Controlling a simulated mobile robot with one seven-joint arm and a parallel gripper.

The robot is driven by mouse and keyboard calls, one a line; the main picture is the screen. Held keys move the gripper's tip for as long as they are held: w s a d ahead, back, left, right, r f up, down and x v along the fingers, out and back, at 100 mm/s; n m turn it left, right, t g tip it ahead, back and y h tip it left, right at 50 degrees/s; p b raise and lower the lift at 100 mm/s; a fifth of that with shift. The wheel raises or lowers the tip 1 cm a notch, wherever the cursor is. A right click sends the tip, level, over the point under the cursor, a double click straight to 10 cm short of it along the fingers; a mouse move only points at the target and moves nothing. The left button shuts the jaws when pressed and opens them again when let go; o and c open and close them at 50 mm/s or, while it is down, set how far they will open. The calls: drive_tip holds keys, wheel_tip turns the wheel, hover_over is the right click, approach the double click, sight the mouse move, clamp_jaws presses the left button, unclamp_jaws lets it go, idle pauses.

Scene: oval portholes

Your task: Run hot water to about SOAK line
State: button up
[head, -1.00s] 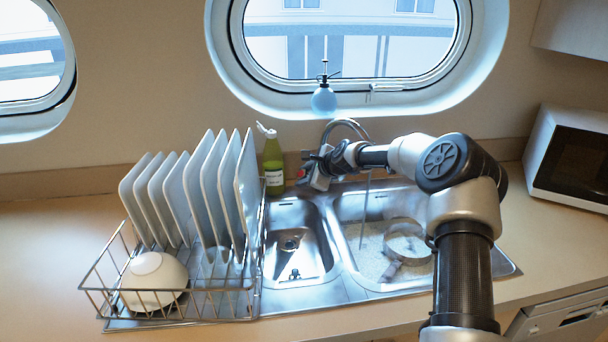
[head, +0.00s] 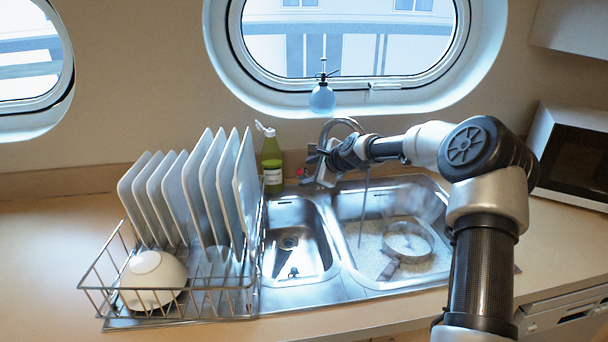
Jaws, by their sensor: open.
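The sink has a small left basin (head: 297,262) and a larger right basin (head: 350,275). A curved metal faucet (head: 343,122) stands behind them, and a thin stream of water (head: 363,205) falls into the right basin. Shallow, rippled water (head: 372,262) covers its floor, with faint steam at the right. A round pan-like vessel (head: 407,240) with a handle (head: 389,269) sits in the water. My gripper (head: 318,168) is open by the faucet's base, close to a small red mark (head: 301,172). I cannot tell whether it touches the tap. No SOAK line is readable.
A wire dish rack (head: 170,295) with several white plates and a white bowl (head: 152,278) stands left of the sink. A green bottle (head: 272,163) is behind the left basin. A microwave (head: 575,155) is on the right. The far left counter is clear.

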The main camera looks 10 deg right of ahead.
sight(306, 173)
drive_tip(key=v, duration=0.3)
drive_tip(key=shift+s, duration=0.15)
